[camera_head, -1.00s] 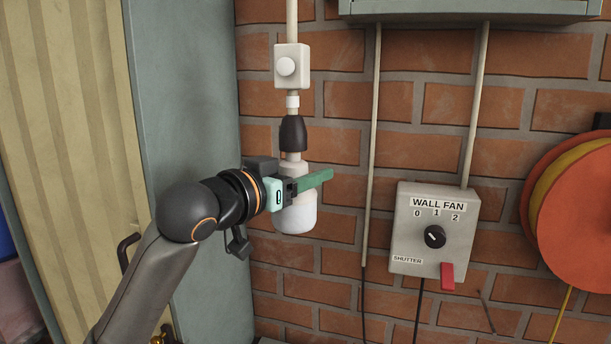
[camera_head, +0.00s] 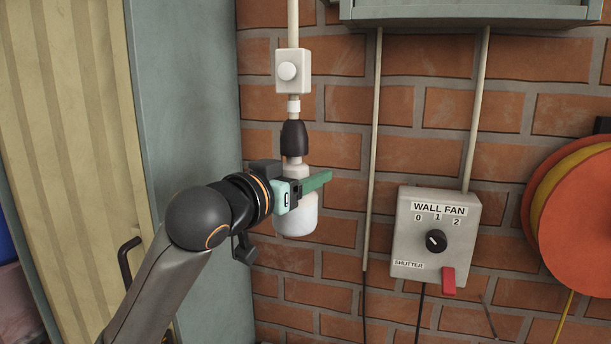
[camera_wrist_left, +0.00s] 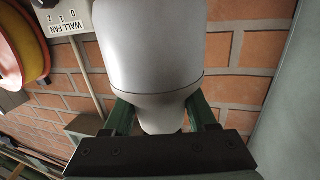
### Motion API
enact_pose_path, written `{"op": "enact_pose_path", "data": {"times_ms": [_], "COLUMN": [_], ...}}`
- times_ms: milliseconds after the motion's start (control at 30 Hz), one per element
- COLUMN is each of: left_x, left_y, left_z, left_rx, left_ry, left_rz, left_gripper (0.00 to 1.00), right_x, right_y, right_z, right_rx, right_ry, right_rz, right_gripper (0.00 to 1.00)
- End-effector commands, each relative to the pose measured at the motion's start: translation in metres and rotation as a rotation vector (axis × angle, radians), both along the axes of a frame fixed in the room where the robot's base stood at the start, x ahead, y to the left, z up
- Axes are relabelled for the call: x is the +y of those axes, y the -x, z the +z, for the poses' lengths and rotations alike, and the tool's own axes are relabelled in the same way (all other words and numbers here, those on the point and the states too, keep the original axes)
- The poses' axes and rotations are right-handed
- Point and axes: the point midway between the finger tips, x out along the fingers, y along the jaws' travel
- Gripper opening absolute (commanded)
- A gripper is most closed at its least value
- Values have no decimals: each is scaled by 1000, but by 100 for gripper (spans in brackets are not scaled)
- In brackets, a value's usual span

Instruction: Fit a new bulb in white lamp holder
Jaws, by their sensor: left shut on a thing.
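A white bulb (camera_head: 298,222) hangs upright with its broad end down. My left gripper (camera_head: 304,187) is shut on it around the upper, narrower part. The bulb also fills the middle of the left wrist view (camera_wrist_left: 152,55), tapering between my green fingers (camera_wrist_left: 160,112). Directly above it is a lamp holder (camera_head: 294,138) with a dark, cone-shaped shell and a white collar on top. A pale neck shows just under the holder, in line with the bulb. I cannot tell whether the bulb is seated in the holder. My right gripper is out of view.
A white switch box (camera_head: 293,71) sits on the conduit above the holder. A grey cabinet side (camera_head: 190,120) stands close on the left. To the right are a wall fan control box (camera_head: 436,238) and an orange reel (camera_head: 580,220) on the brick wall.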

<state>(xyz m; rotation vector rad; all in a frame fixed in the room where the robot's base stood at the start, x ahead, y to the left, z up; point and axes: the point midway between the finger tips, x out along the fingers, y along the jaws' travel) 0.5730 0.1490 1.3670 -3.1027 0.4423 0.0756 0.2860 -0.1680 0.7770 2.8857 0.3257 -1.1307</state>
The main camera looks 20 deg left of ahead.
Motion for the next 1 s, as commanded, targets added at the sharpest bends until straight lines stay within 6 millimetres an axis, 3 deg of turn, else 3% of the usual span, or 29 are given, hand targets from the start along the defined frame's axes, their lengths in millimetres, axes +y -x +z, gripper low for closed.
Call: {"op": "enact_pose_path", "data": {"times_ms": [1000], "left_x": [5], "left_y": [0], "left_z": [6], "left_rx": [-10], "left_ry": [3], "left_rz": [200], "left_gripper": [17], "right_x": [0], "right_y": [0], "right_z": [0], "right_rx": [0], "right_ry": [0], "right_rz": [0], "right_gripper": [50]}}
